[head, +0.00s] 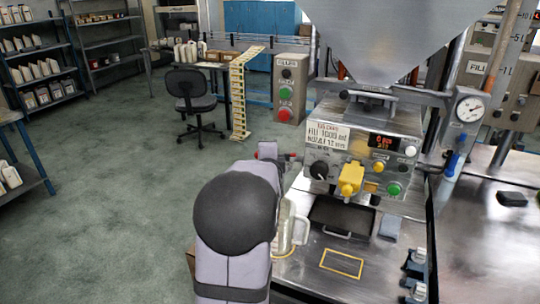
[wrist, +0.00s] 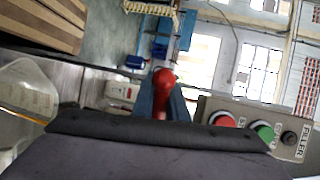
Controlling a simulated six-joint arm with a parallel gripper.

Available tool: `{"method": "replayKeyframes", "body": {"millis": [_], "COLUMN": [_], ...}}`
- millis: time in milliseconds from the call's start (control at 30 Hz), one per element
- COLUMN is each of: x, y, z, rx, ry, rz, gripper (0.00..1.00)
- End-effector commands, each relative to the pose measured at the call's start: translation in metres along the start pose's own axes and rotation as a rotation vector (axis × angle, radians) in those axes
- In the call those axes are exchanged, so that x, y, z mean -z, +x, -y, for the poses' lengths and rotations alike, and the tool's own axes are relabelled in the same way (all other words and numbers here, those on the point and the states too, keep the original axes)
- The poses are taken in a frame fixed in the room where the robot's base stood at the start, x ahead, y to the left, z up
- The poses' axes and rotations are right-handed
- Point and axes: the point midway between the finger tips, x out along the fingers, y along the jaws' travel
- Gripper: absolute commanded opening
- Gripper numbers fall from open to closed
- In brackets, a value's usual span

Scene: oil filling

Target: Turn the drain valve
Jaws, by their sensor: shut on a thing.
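A red rounded handle (wrist: 163,80), which looks like the drain valve's, stands between the dark fingers of my gripper (wrist: 162,100) in the wrist view. The fingers are shut on it. In the head view my arm hides most of the gripper and the valve body. A small red part (head: 267,150) shows just past the end of my arm, left of the filling machine. How far the valve is turned cannot be told.
A translucent jug (head: 286,230) stands right beside my arm. The filling machine (head: 365,150) has a yellow nozzle (head: 351,178) above a metal bench (head: 320,270). A control box with buttons (head: 290,88) and a chair (head: 190,95) stand behind.

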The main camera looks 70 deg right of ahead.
Motion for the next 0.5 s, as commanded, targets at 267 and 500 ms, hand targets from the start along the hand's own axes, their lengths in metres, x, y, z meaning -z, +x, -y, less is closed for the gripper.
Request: {"method": "replayKeyframes", "body": {"millis": [267,500], "x": [-0.003,-0.006], "y": [-0.009,-0.018], "z": [0.002,0.003], "rx": [-0.008,-0.01], "ry": [-0.024,-0.046], "rz": [0.132,0.264], "gripper": [0.0,0.0]}}
